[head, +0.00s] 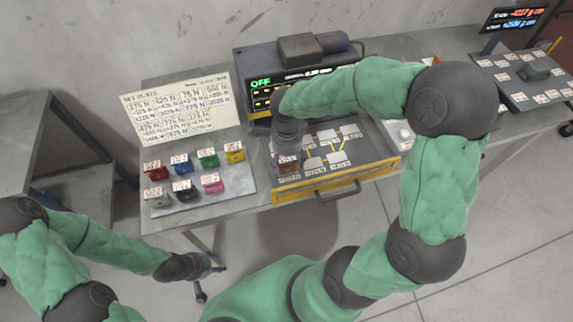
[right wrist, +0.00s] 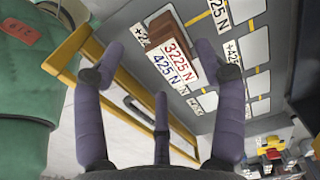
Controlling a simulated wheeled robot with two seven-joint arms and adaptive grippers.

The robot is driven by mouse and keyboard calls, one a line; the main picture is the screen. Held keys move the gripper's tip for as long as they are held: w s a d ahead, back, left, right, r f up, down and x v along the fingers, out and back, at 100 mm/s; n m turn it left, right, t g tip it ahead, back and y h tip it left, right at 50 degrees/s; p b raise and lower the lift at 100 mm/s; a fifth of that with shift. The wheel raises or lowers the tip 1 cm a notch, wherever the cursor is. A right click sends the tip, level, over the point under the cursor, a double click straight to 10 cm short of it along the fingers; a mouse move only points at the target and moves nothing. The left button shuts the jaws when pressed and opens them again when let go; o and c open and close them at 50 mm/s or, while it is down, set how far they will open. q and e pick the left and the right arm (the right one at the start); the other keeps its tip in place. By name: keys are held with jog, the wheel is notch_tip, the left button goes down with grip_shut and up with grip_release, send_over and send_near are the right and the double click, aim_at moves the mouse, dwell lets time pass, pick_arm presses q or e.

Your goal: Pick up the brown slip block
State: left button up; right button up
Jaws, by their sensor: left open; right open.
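The brown slip block (right wrist: 166,24) carries a white label reading 3225 N and 425 N. It stands on the grey floor of the open drawer, in the upper middle of the right wrist view. In the head view the brown block (head: 287,168) is partly hidden under my right gripper (head: 288,152). In the right wrist view my right gripper (right wrist: 160,62) is open, its purple fingers spread with the block beyond their tips; I cannot tell whether any finger touches it. My left gripper (head: 204,272) is open and empty, low at the left, away from the table.
The drawer (head: 376,172) has a yellow front edge, a handle and several white pads. A tray (head: 240,188) of several coloured labelled blocks is to its left, below a printed plate (head: 180,109). A dark device (head: 262,84) reading OFF stands behind the drawer.

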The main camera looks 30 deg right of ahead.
aim_at(288, 162)
jog(key=f, duration=0.1)
jog(key=f+b, duration=0.1)
jog(key=f, duration=0.1)
jog(key=f+b, duration=0.1)
jog(key=f, duration=0.1)
jog(key=shift+w+d+f, duration=0.1)
jog(key=shift+w+d, duration=0.15)
jog(key=c, duration=1.4)
grip_shut()
jog(key=shift+r, duration=0.25)
